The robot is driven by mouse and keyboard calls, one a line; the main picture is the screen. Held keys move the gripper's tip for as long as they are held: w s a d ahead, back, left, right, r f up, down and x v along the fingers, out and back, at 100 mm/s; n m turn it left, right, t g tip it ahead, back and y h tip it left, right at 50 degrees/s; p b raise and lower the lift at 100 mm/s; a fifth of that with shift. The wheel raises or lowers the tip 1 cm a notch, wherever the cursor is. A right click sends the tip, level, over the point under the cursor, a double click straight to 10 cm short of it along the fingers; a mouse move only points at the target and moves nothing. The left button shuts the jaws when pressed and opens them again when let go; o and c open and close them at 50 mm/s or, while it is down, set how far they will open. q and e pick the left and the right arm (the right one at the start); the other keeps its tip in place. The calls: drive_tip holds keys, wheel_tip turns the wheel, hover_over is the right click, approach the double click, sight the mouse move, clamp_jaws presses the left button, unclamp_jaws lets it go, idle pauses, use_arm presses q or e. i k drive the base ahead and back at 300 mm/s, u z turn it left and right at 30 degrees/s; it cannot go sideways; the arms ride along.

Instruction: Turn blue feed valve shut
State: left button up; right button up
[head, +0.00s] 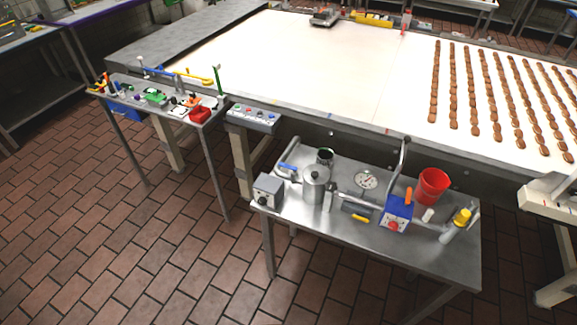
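A small blue handle (288,168), which looks like the blue feed valve, sits on a grey pipe at the left of the front steel table (330,236). It is beside a metal pot (316,183), and its exact angle is too small to tell. A blue box (397,208) with a red knob and an orange lever stands further right on the same table. Neither of my grippers shows in the head view.
A grey control box (267,190), a round dial (366,179), a red bucket (432,186) and a yellow-capped fitting (461,218) crowd the front table. The white conveyor (300,75) with rows of brown biscuits lies behind. The tiled floor (130,240) at left is clear.

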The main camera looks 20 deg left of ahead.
sight(294, 168)
drive_tip(key=u, duration=2.4)
drive_tip(key=i, duration=4.4)
drive_tip(key=z, duration=3.75)
